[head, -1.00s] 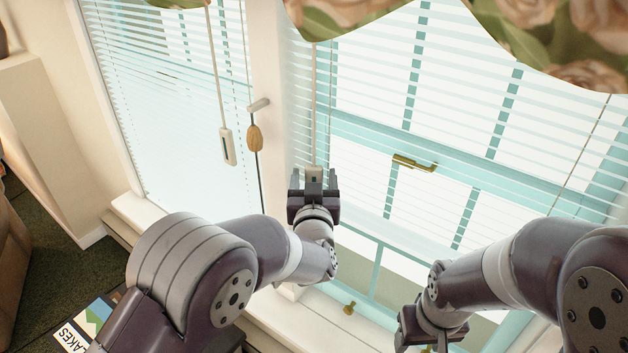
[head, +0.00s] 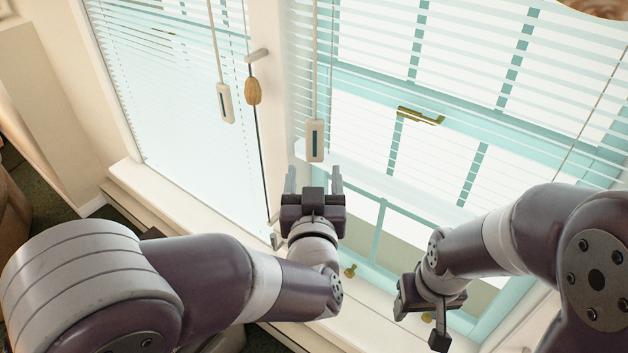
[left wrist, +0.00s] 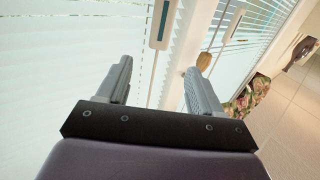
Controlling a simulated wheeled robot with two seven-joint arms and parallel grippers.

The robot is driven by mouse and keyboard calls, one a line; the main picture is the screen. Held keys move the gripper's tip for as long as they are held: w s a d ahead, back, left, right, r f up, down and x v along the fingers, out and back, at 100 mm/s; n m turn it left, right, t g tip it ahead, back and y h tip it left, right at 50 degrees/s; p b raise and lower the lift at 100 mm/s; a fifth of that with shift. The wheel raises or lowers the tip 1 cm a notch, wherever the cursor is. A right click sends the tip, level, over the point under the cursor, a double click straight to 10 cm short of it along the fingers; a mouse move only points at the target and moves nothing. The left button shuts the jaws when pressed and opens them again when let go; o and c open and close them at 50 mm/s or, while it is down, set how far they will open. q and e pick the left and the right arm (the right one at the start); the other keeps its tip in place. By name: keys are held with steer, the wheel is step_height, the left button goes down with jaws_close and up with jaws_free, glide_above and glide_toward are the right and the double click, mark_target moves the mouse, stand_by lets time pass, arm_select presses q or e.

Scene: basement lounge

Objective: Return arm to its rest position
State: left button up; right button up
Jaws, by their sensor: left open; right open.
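My left gripper (head: 313,182) is in the middle of the head view, in front of the window blinds, with its fingers apart and nothing between them. It also shows in the left wrist view (left wrist: 160,82), open and empty. My right gripper (head: 420,322) is at the lower right of the head view, pointing down near the window sill; its fingertips are hard to make out, and I see nothing held in it. A white blind-cord handle (head: 315,140) hangs just above the left gripper's fingertips, apart from them as far as I can tell.
A second white cord handle (head: 225,103) and a wooden cord pull (head: 253,91) hang to the left. Slatted blinds (head: 165,90) cover the windows. A brass window handle (head: 420,116) and a brass latch (head: 350,270) are on the right window. The white sill (head: 160,205) runs below.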

stand_by(0.3)
arm_select(q)
steer(key=s+d+f+m+g+h, duration=0.3)
steer(key=s+d+f+g+h, duration=0.15)
steer(key=f+g, duration=0.45)
steer(key=s+a+f+g+y, duration=0.1)
steer(key=s+a+f+g, duration=0.1)
steer(key=s+a+f, duration=0.3)
steer(key=s+a+f+n+g+y, duration=0.1)
steer(key=s+a+g+y, duration=0.1)
steer(key=a, duration=0.7)
steer(key=s+a+f+n+g+y, duration=0.2)
steer(key=s+a+g, duration=0.1)
steer(key=a, duration=0.6)
steer(key=shift+s+g, duration=0.15)
steer(key=shift+g, duration=0.25)
